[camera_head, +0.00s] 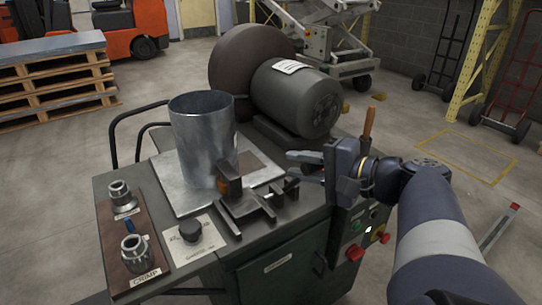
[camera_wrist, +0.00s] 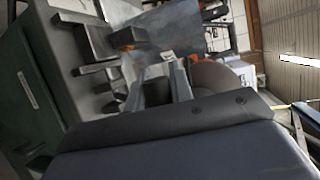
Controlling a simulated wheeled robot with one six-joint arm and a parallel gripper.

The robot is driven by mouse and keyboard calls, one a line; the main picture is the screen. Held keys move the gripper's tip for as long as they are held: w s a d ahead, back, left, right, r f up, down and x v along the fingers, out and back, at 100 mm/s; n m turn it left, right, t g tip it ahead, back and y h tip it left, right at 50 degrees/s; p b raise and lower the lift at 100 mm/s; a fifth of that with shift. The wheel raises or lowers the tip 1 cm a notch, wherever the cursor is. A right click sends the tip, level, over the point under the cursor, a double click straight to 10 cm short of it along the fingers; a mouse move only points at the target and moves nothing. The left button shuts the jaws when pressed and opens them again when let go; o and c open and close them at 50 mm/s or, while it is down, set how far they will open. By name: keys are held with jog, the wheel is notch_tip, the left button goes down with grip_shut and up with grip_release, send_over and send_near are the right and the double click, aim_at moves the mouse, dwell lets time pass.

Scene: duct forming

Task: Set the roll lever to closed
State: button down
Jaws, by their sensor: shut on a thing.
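My gripper (camera_head: 298,168) reaches left over the right edge of the green machine cabinet, and its two fingers also show in the wrist view (camera_wrist: 158,85). The fingers stand somewhat apart, shut on a dark part that appears to be the roll lever; it is mostly hidden and its position cannot be read. Dark metal brackets (camera_head: 245,210) sit just left of the fingertips. A metal cylinder (camera_head: 203,140) stands upright on a plate behind them. An upright brown handle (camera_head: 368,122) rises behind my wrist.
A large dark disc (camera_head: 232,70) and a grey motor (camera_head: 298,97) stand behind my gripper. A red button (camera_head: 355,253) is low on the cabinet's right side. A board with two metal fittings (camera_head: 134,245) lies at the left. Pallets (camera_head: 55,85) stand farther back.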

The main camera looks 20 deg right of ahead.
jog(key=shift+s+d+f+t+y+b, duration=0.15)
jog(key=shift+s+f+t+y+b, duration=0.25)
jog(key=shift+b, duration=0.4)
jog(key=shift+s, duration=0.1)
jog(key=c, duration=1.3)
grip_release()
jog(key=shift+o, duration=0.2)
jog(key=shift+s+d, duration=0.1)
jog(key=shift+d, duration=0.05)
jog(key=shift+s+d+r, duration=0.2)
jog(key=shift+s+d, duration=0.25)
jog(key=shift+s, duration=0.05)
jog(key=p+v, duration=0.2)
jog(key=v, duration=0.7)
jog(key=shift+a, duration=0.1)
jog(key=shift+b+x, duration=1.05)
jog(key=shift+x, duration=4.25)
